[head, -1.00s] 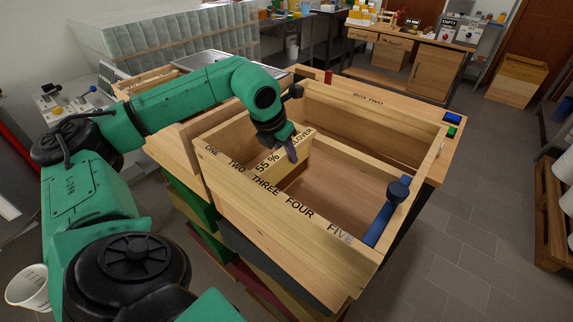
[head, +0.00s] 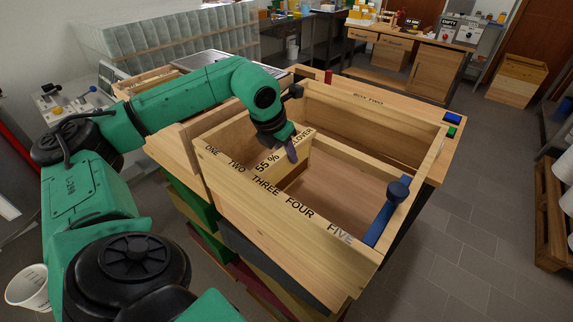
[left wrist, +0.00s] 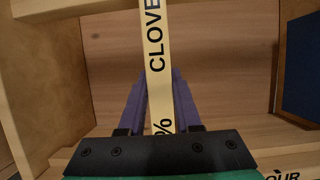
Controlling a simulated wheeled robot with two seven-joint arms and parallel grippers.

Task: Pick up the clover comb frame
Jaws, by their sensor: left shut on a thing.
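The clover comb frame (head: 270,163) is a pale wooden bar lettered "55 %" and "CLOVER". My left gripper (head: 292,153) reaches down from above and is shut on the frame's top bar. In the left wrist view its two purple fingers (left wrist: 159,100) stand on either side of the bar (left wrist: 157,45), which covers part of its lettering. My right gripper is not in view.
A blue bar with a round knob (head: 386,216) stands at the box's right end. The box floor between it and the frame is bare. Box two (head: 368,99) adjoins behind.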

